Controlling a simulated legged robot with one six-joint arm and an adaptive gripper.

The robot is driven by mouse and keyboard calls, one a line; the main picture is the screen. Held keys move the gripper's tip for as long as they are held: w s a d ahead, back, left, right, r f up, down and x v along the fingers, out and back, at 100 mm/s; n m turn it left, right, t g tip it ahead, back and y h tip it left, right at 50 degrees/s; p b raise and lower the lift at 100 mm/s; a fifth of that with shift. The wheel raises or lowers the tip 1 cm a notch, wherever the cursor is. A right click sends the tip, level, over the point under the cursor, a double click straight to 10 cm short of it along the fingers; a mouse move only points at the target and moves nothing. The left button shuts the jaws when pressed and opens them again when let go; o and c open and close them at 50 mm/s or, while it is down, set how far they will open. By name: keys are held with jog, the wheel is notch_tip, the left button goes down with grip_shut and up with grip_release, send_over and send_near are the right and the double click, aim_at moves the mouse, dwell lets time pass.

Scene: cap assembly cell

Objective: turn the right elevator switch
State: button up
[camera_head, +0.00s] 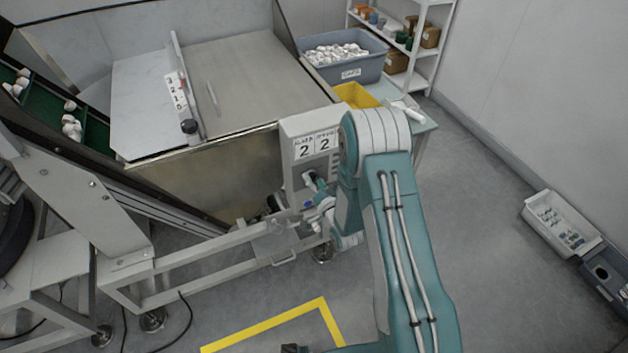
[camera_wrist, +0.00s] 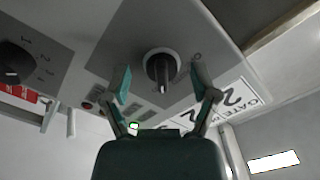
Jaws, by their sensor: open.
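The grey control box (camera_head: 300,135) carries two labels with a large 2 on each. In the wrist view, a dark round switch (camera_wrist: 161,68) with a raised grip bar sits on its panel, with a 0 printed to its upper right. My gripper (camera_wrist: 163,80) is open, with a finger on each side of this switch. Contact between fingers and switch cannot be made out. My gripper also shows in the head view (camera_head: 312,190), in front of the box, where my arm partly hides it. The labels look upside down in the wrist view (camera_wrist: 215,102).
Another dark dial (camera_wrist: 16,62) with numbers lies at the wrist view's left. A metal frame (camera_head: 200,245) runs below left.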

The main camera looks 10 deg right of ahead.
jog(key=v, duration=1.2)
jog(key=shift+w, duration=0.1)
jog(key=w+d+r+n+g+h, duration=0.1)
jog(key=d+r+n+g+h, duration=0.15)
jog(key=r, duration=0.55)
jog(key=w+d+r+n+g+h, duration=0.1)
jog(key=r+g+h, duration=0.15)
jog(key=r, duration=0.65)
jog(key=s+r+n+g, duration=0.1)
jog(key=s+r+g, duration=0.2)
jog(key=s, duration=0.9)
jog(key=s+r+n+g, duration=0.1)
jog(key=s+r+g, duration=0.2)
jog(key=s+r, duration=0.6)
jog(key=s, duration=0.3)
jog(key=shift+d+g+h, duration=0.3)
jog(key=shift+d, duration=0.1)
jog(key=shift+s+r, duration=0.1)
jog(key=shift+r, duration=0.05)
dwell(2.1)
